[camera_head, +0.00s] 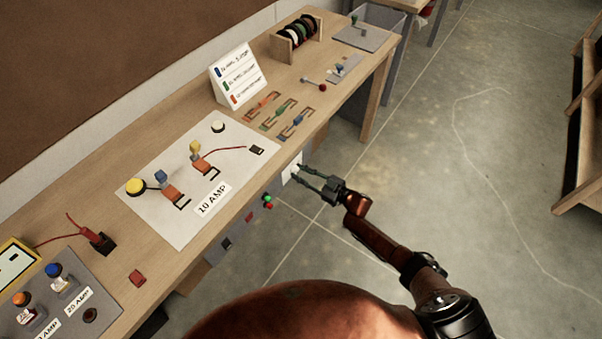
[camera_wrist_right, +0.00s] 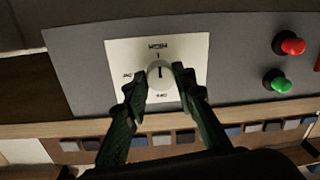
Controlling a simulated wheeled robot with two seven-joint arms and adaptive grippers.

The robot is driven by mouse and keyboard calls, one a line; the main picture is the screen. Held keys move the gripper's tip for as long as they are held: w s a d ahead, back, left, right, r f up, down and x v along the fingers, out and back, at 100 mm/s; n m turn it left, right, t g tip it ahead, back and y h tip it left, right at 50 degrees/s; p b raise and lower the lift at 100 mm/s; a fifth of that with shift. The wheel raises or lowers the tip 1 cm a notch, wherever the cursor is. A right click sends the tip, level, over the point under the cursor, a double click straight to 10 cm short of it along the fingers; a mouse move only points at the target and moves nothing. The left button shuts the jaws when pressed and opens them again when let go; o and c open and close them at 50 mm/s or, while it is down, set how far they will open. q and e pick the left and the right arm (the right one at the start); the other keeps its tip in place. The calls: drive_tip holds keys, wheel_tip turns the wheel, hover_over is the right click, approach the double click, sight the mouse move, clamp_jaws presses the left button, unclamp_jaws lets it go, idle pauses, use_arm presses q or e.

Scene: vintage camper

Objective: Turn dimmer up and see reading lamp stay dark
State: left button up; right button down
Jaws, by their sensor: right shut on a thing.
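A round white dimmer knob (camera_wrist_right: 160,74) with a dark line sits on a square white plate (camera_wrist_right: 191,52) in the right wrist view. The plate carries a word that looks like HIGH, seen upside down, and smaller labels I cannot read surely. The dark line roughly lines up with that word. My right gripper (camera_wrist_right: 159,84) is shut on the knob, one dark finger on each side. In the head view the right gripper (camera_head: 297,173) reaches the plate (camera_head: 290,166) on the bench's front panel. I cannot identify a reading lamp. My left gripper is not in view.
Red (camera_wrist_right: 292,45) and green (camera_wrist_right: 277,82) buttons sit beside the plate. The wooden bench (camera_head: 345,75) above carries a white 10 AMP board (camera_head: 170,228), a label stand (camera_head: 238,76) and a rack of spools (camera_head: 297,37). The concrete floor (camera_head: 450,150) is open at right.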

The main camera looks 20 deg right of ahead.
idle(0.4)
drive_tip(key=c, duration=1.6)
unclamp_jaws()
drive_tip(key=v, duration=1.2)
